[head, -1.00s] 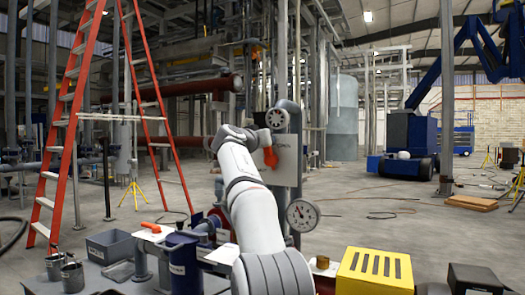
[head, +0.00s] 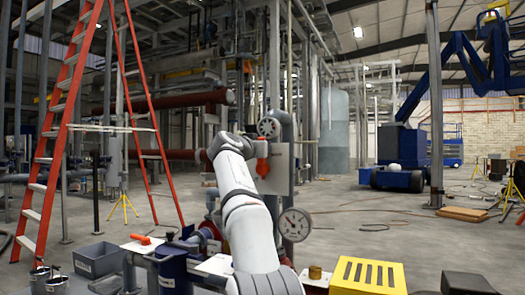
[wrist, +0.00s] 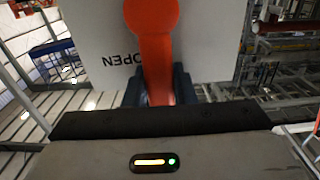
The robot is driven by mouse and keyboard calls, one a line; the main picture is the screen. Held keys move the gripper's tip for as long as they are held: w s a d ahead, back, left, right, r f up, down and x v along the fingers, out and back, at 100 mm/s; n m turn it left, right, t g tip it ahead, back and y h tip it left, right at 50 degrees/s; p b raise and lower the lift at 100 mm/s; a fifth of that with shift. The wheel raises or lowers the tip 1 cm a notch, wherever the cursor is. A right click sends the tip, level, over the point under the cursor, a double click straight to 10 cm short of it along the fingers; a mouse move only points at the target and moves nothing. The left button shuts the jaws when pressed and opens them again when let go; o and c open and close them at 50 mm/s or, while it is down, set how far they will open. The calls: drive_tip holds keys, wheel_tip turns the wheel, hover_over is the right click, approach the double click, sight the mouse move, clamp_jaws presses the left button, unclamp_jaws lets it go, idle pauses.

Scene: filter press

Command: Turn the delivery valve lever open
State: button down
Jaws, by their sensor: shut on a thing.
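The orange delivery valve lever (wrist: 155,50) runs down the middle of the wrist view from its round hub at the top. My gripper (wrist: 160,88) has its dark jaws on both sides of the lever and is shut on it. Behind the lever is a pale plate (wrist: 95,45) with the word OPEN, upside down in this view. In the head view the orange lever (head: 261,158) shows in front of the plate (head: 278,172), below a round grey fitting (head: 268,127). There my arm partly covers the plate, and the jaws cannot be made out.
A yellow slotted box (head: 368,276) and a blue cylinder (head: 174,270) stand in front. A red ladder (head: 62,130) rises on the left. Open floor lies to the right.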

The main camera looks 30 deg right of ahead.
drive_tip(key=c, duration=1.4)
unclamp_jaws()
drive_tip(key=shift+w+f, duration=0.15)
drive_tip(key=shift+f, duration=0.2)
drive_tip(key=shift+c, duration=0.2)
drive_tip(key=shift+o, duration=1.2)
drive_tip(key=shift+r, duration=0.2)
drive_tip(key=b+v, duration=0.3)
drive_tip(key=v, duration=0.5)
drive_tip(key=shift+d, duration=0.1)
drive_tip(key=s+a+f+n+g+y+p, duration=0.2)
drive_tip(key=s+a+f+p, duration=0.4)
drive_tip(key=s, duration=0.6)
drive_tip(key=s+a+f+n+g+y+p, duration=0.3)
drive_tip(key=s+a+f+n+y+p, duration=0.2)
drive_tip(key=s+f+p, duration=0.5)
drive_tip(key=s+a+f+n+g+y+p, duration=0.3)
drive_tip(key=s+a+f+y+p, duration=0.4)
drive_tip(key=s+f, duration=0.4)
drive_tip(key=s+a+p, duration=0.1)
drive_tip(key=s, duration=0.3)
drive_tip(key=shift+f+n, duration=0.15)
drive_tip(key=shift+n, duration=0.15)
